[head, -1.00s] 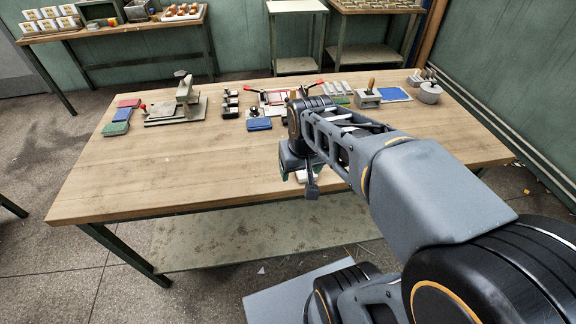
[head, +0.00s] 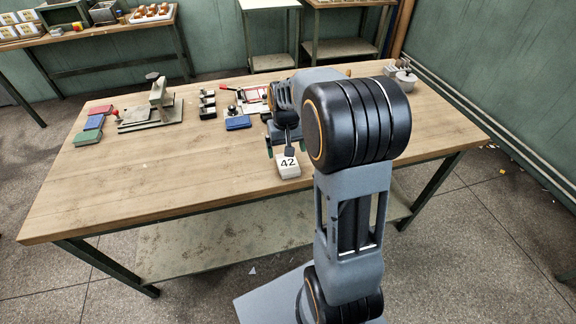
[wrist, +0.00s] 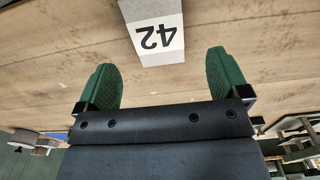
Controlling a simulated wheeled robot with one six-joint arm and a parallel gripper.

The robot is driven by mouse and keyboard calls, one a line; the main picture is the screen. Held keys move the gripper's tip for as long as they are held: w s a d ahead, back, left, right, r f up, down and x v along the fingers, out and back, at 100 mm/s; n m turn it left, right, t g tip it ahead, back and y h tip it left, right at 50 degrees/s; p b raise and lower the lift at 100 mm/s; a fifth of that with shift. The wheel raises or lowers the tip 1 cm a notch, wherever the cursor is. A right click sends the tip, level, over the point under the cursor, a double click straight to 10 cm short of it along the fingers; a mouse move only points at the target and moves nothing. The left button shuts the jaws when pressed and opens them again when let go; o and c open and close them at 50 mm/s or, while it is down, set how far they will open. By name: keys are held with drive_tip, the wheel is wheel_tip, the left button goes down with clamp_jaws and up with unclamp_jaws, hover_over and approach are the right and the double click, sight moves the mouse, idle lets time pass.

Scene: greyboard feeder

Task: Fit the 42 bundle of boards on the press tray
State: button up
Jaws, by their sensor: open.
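The 42 bundle (head: 288,165) is a small pale block with a white label reading 42, lying on the wooden table near its front edge. It also shows in the wrist view (wrist: 153,32), at the top middle, with its label upside down. My gripper (head: 281,147) is just behind and above the bundle in the head view. In the wrist view its green fingers (wrist: 162,66) are spread wide and empty, with the bundle ahead of the gap, apart from both fingers. A grey press with a flat base (head: 150,122) stands at the table's back left; I cannot make out a separate tray.
Red, blue and green blocks (head: 93,122) lie left of the press. A blue block (head: 238,122), dark fixtures (head: 207,104) and a red-handled frame (head: 252,98) stand behind my gripper. The table's front left (head: 150,185) is clear. My arm hides part of the right side.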

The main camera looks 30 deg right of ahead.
sight(287, 162)
drive_tip(key=shift+s+d+f, duration=0.1)
drive_tip(key=shift+f, duration=2.9)
drive_tip(key=c, duration=1.1)
drive_tip(key=shift+r, duration=0.15)
